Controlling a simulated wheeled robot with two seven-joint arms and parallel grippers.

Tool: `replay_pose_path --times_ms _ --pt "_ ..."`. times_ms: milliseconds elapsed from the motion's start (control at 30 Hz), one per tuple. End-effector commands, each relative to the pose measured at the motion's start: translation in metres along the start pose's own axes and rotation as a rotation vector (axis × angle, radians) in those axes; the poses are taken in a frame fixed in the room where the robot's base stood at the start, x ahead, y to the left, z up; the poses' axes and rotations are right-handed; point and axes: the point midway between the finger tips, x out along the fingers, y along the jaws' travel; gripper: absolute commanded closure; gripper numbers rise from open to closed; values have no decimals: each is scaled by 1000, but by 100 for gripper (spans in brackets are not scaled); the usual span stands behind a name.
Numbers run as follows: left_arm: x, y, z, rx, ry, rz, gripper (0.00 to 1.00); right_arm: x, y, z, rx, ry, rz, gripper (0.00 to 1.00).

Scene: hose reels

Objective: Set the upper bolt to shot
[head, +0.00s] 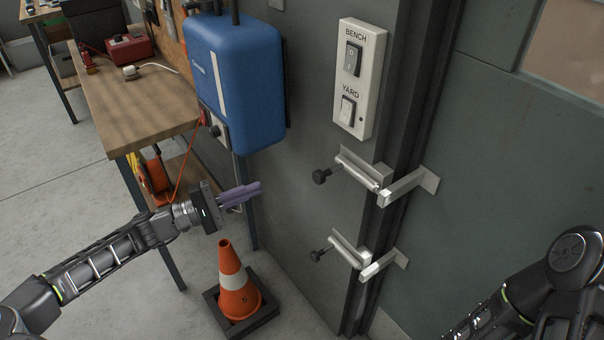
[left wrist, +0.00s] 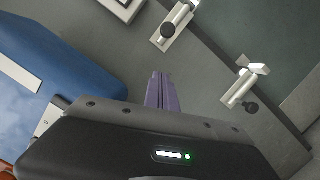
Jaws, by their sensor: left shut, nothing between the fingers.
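The upper bolt (head: 360,170) is a pale metal slide on the grey wall below the switch panel, with a black knob (head: 320,176) at its left. Its pale catch (head: 410,187) sits on the green door to the right. I cannot tell whether the bar enters the catch. In the left wrist view the upper bolt (left wrist: 177,24) is at the top. A similar lower bolt (head: 346,249) is beneath; it also shows in the left wrist view (left wrist: 239,89). My left gripper (head: 257,190), with purple fingers, is shut and empty, left of the upper knob and apart from it. My right gripper is out of view.
A switch panel (head: 360,78) marked BENCH and YARD is above the bolts. A blue hose reel box (head: 238,85) hangs above my left gripper. An orange cone (head: 236,283) stands below it. A wooden workbench (head: 140,98) is at left. Space between gripper and bolts looks clear.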

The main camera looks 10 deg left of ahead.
Motion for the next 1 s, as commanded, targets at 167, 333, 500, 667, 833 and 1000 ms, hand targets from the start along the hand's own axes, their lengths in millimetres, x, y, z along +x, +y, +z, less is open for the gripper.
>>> replay_pose_path --times_ms 167,333,500,667,833,1000 --pt "1 -1 0 1 0 -2 100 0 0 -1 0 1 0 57" --pt "2 -1 0 1 -1 -2 100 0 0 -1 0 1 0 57" --pt "14 -1 1 1 -2 -3 100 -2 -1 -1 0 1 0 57" --pt "38 0 2 1 -4 -2 100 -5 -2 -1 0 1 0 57" --pt "72 0 1 1 -3 -2 100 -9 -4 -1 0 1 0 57" --pt "106 0 2 0 -3 -2 100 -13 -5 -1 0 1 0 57"
